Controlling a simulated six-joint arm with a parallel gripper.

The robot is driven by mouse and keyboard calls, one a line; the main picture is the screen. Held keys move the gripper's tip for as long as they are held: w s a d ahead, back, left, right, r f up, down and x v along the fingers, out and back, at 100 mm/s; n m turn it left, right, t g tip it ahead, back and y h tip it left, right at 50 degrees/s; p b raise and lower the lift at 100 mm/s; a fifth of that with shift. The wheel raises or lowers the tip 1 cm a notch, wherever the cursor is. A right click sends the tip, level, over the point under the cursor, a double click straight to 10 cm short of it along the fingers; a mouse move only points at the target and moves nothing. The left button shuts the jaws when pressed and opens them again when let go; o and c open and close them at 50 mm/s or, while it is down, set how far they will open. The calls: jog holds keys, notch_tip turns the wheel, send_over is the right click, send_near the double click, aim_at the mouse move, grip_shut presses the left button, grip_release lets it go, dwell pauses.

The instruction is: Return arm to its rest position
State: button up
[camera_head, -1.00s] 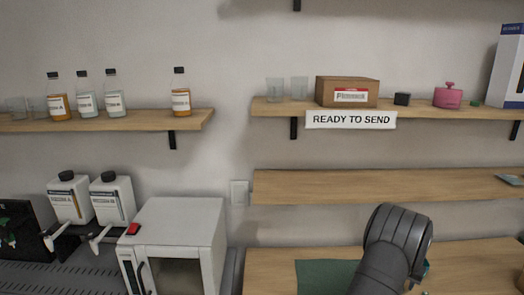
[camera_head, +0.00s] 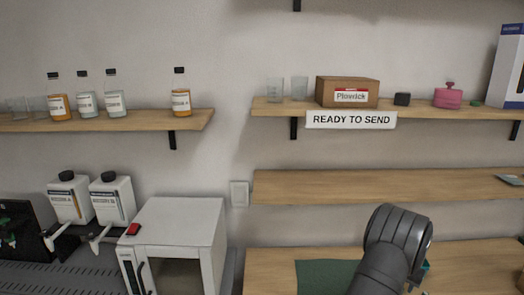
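My dark arm rises from the bottom edge at the right of the head view, and its rounded joint stands in front of the lower wooden worktop (camera_head: 470,262). My gripper does not show in this view. It is either hidden behind the arm or outside the picture, so I cannot see whether it holds anything. A green mat (camera_head: 325,277) lies on the worktop to the left of the arm and is partly covered by it. A small teal edge shows just right of the arm joint.
A brown box (camera_head: 347,92) stands on the upper right shelf above a READY TO SEND sign (camera_head: 351,120). The middle shelf (camera_head: 370,186) is mostly bare. A white oven-like box (camera_head: 178,240) and two white dispensers stand at lower left. Several bottles stand on the upper left shelf.

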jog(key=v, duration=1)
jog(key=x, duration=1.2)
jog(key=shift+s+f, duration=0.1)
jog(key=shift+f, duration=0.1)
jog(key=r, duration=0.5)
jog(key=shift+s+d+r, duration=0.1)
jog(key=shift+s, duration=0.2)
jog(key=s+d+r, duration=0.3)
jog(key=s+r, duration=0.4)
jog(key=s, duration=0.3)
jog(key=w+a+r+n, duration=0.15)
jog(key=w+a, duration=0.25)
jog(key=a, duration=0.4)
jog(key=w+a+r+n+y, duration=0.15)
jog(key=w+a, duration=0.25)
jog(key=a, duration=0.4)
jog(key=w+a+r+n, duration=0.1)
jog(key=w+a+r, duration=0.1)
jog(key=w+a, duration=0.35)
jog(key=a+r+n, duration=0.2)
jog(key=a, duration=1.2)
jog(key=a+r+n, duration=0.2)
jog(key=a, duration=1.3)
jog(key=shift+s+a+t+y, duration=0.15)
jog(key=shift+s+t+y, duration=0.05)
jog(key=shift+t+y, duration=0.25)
